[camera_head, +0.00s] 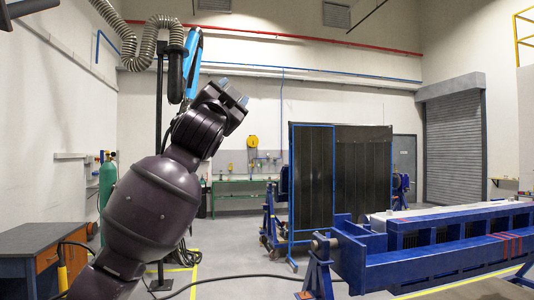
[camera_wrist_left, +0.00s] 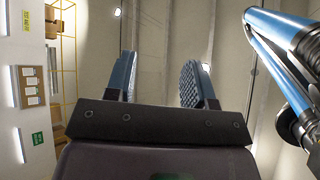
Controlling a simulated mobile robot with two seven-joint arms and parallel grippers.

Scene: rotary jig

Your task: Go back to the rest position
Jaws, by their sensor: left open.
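My left arm rises from the bottom left of the head view, and its gripper (camera_head: 233,93) is raised high, pointing up and to the right. In the left wrist view the gripper (camera_wrist_left: 165,80) is open, its two blue fingers apart with nothing between them. The blue rotary jig (camera_head: 440,262) with its long beam frame stands at the lower right, well apart from the gripper. My right gripper is not in view.
A blue tube (camera_head: 192,62) and a ribbed extraction hose (camera_head: 148,42) hang close to my left wrist in the head view. A dark screen (camera_head: 345,175) stands behind. A workbench (camera_head: 42,243) is at the left. Open air lies right of the gripper.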

